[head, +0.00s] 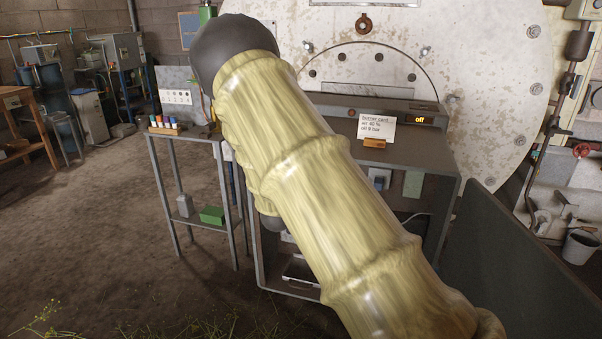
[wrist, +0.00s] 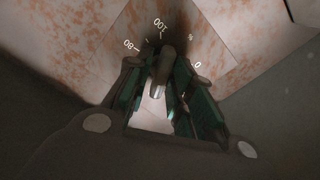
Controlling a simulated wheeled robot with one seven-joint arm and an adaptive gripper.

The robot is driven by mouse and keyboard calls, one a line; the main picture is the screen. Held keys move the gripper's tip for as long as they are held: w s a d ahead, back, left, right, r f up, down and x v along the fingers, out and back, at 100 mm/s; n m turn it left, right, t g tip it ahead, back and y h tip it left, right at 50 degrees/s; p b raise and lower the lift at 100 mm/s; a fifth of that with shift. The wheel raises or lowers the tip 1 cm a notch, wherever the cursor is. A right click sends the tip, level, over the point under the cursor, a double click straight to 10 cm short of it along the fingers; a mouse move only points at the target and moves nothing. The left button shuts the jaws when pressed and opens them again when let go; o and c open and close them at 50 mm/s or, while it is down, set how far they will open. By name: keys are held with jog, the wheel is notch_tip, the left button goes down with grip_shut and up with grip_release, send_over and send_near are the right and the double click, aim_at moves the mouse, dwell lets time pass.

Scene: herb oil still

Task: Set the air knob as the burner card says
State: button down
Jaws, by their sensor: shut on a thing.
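The air knob (wrist: 164,62) is a dark, narrow grip with a pale tip, between the fingers of my gripper (wrist: 165,72) in the wrist view. My gripper is shut on it. Dial marks 80, 100, 0 and a percent sign show around the knob on a rust-spotted pale plate (wrist: 105,45); other marks are hidden by the fingers. I cannot tell for sure where the knob points. The burner card (head: 376,131) stands on the grey bench in the head view; its small print seems to read air 40 %. My gripper and the knob are hidden behind my arm there.
A grey bench (head: 425,155) carries a unit with a display (head: 420,120) reading "off", before the big round pale still front (head: 460,60). A dark panel (head: 515,275) stands at lower right. A small side table (head: 162,132) is at left. The floor at left is open.

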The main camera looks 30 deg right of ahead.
jog(key=c, duration=1.5)
grip_release()
jog(key=v, duration=1.2)
